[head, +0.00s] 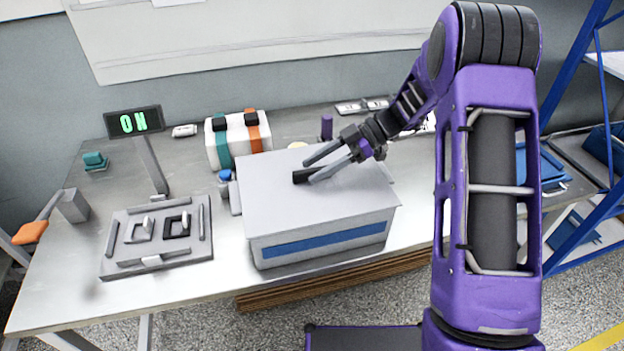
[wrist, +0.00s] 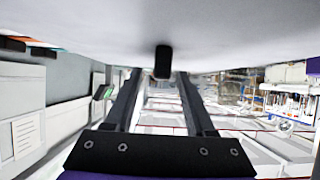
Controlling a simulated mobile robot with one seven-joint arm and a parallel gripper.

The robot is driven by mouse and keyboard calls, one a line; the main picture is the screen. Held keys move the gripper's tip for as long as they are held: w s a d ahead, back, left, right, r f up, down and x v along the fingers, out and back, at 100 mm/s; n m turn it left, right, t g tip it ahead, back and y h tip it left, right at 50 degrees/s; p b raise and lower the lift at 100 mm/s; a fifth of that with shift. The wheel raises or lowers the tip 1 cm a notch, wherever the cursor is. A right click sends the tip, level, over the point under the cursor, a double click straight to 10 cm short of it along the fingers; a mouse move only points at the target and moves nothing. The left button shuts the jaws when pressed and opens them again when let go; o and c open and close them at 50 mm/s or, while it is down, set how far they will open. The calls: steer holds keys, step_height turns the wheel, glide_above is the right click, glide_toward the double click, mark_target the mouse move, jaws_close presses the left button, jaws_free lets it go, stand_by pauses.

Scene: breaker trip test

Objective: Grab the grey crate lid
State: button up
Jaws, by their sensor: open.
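The grey crate lid (head: 275,208) lies flat on top of the grey crate (head: 345,243), which has a blue stripe on its front. A short black handle (head: 300,176) stands on the lid. My gripper (head: 309,171) is open, low over the lid, with its fingertips pointing left at the handle. In the wrist view the lid (wrist: 235,30) fills the top, and the black handle (wrist: 162,62) shows between the two spread fingertips (wrist: 159,75). I see no finger clearly touching the handle.
Left of the crate is a grey panel (head: 155,258) with switches, and a sign (head: 134,122) reading ON. Behind the crate stand a striped white box (head: 238,142) and a purple cylinder (head: 326,127). A blue rack (head: 577,70) is at the right.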

steer(key=shift+s+a+f, duration=0.15)
steer(key=shift+a+f, duration=0.25)
steer(key=shift+a, duration=0.2)
jaws_close()
